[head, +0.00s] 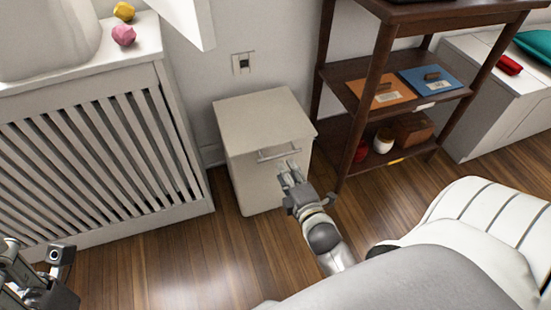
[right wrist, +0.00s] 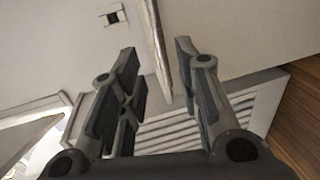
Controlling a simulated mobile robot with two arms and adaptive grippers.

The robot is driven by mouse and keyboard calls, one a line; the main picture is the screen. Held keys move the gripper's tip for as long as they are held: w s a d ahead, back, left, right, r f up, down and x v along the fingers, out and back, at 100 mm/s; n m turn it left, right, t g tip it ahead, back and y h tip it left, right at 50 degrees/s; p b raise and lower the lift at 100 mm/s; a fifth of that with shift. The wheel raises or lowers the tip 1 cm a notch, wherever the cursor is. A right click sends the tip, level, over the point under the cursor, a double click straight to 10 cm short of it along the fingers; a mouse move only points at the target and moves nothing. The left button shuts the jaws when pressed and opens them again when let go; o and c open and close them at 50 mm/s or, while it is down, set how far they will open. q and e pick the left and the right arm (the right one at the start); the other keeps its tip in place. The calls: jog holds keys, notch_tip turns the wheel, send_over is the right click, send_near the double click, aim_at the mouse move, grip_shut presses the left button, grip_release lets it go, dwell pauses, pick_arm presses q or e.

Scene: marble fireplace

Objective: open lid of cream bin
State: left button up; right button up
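The cream bin (head: 240,150) stands on the wood floor against the wall, its lid (head: 262,112) shut and flat on top. A grey bar handle (head: 278,154) sits at the lid's front edge. My right gripper (head: 289,169) is just in front of the handle. In the right wrist view its two fingers (right wrist: 160,85) are apart, with a thin pale edge (right wrist: 157,45) beyond and between them. I cannot tell whether this is the lid or the handle. My left gripper (head: 40,272) is low at the left edge, partly cut off, away from the bin.
A white slatted radiator cover (head: 95,160) stands left of the bin, with a pink object (head: 123,35) and a yellow one (head: 124,11) on top. A dark wood shelf (head: 352,72) is close on the right. Floor (head: 200,262) in front is clear.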

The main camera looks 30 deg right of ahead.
aim_at(278, 156)
jog(key=b+x, duration=0.2)
jog(key=x, duration=0.6)
jog(key=shift+w+f, duration=0.15)
grip_shut()
